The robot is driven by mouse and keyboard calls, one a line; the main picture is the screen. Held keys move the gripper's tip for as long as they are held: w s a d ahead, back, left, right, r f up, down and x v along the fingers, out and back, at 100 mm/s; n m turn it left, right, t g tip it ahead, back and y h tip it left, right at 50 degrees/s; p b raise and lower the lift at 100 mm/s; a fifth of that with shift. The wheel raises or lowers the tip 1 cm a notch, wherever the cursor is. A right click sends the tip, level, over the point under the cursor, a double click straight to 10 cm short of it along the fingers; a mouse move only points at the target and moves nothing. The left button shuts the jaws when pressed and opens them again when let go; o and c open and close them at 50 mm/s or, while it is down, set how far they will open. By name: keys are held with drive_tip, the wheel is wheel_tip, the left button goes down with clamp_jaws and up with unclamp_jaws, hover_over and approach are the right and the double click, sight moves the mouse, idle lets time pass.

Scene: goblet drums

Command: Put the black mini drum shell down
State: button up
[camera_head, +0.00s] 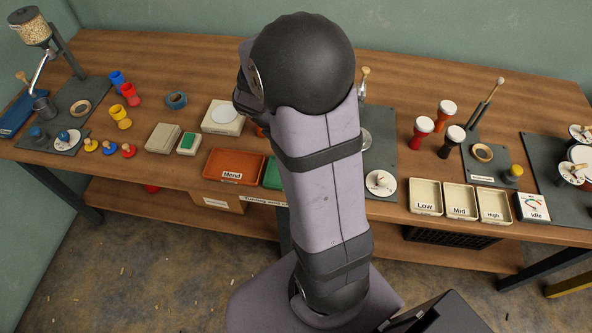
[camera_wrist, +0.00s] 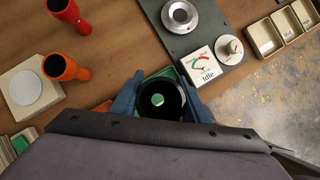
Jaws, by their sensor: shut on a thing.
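My gripper (camera_wrist: 160,104) shows in the wrist view with its two blue fingers on either side of the black mini drum shell (camera_wrist: 171,108). It is shut on the shell, which is seen end-on from above as a dark ring. Green shows through the shell's opening. The green tray (camera_wrist: 158,73) lies beneath, its edge showing behind the shell; in the head view a strip of this tray (camera_head: 272,173) shows left of my arm. Whether the shell touches the tray floor cannot be told. In the head view my arm hides the gripper and held shell.
The orange Mend tray (camera_head: 232,165) is left of the green tray. An orange shell (camera_wrist: 62,68) and a red shell (camera_wrist: 65,11) stand nearby. The Idle dial box (camera_wrist: 202,67) sits close to the right finger. Low, Mid and High trays (camera_head: 459,213) are farther right.

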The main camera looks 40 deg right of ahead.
drive_tip(key=shift+f+b, duration=0.9)
drive_tip(key=shift+f, duration=3.9)
drive_tip(key=shift+f, duration=0.2)
drive_tip(key=o, duration=1.2)
drive_tip(key=shift+c, duration=0.2)
drive_tip(key=shift+r, duration=0.1)
